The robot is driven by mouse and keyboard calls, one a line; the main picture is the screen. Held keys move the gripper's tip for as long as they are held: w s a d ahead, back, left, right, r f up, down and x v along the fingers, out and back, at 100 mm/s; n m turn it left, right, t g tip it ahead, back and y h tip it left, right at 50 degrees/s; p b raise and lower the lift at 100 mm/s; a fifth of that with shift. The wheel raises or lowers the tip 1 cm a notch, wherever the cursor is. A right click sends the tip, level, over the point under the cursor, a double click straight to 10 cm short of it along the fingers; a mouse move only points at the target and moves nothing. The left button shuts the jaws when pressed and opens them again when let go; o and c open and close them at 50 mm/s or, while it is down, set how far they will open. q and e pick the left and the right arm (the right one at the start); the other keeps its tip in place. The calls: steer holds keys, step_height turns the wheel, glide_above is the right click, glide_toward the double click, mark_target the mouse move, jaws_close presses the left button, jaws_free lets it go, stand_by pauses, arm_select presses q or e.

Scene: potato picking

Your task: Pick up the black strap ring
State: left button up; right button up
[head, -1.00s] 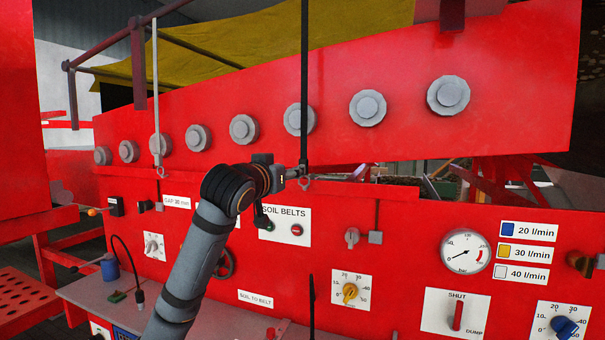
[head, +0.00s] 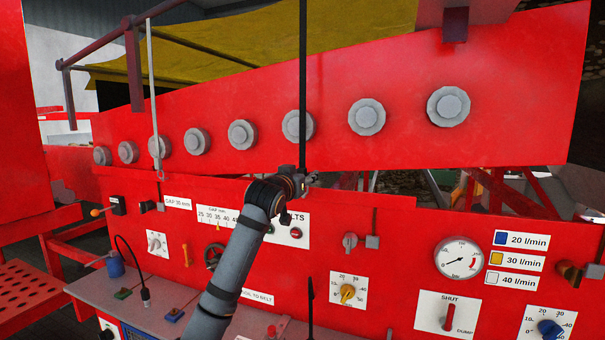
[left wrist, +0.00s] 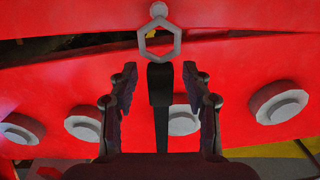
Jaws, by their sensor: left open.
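The black strap (head: 303,80) hangs straight down in front of the red machine in the head view. Its lower end is behind or at my left gripper (head: 309,179), and its ring cannot be made out there. In the left wrist view the grey hexagonal ring (left wrist: 160,42) shows at the top, just beyond the fingertips. The black strap (left wrist: 160,110) runs between the two fingers of my left gripper (left wrist: 159,82), with a gap on both sides. The left gripper is open and holds nothing. My right gripper is not in view.
A pale strap (head: 153,90) with its own ring hangs further left. The red panel (head: 400,270) behind carries knobs, a gauge (head: 459,259) and labels. A row of grey rollers (head: 366,117) juts from the sloping red side. A grey shelf (head: 190,295) lies below left.

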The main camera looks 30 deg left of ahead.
arm_select(q)
steer(key=shift+s, duration=0.15)
steer(key=shift+c, duration=1)
jaws_close()
steer(key=shift+r, duration=0.1)
steer(key=shift+r, duration=0.2)
step_height(320, 180, up, 3)
steer(key=shift+f+b, duration=0.1)
steer(key=shift+b, duration=0.35)
steer(key=s+d+r+b, duration=0.5)
steer(key=s+d+r, duration=0.2)
steer(key=d, duration=0.5)
step_height(320, 180, up, 3)
steer(key=shift+s+f+b, duration=0.15)
steer(key=shift+b, duration=0.15)
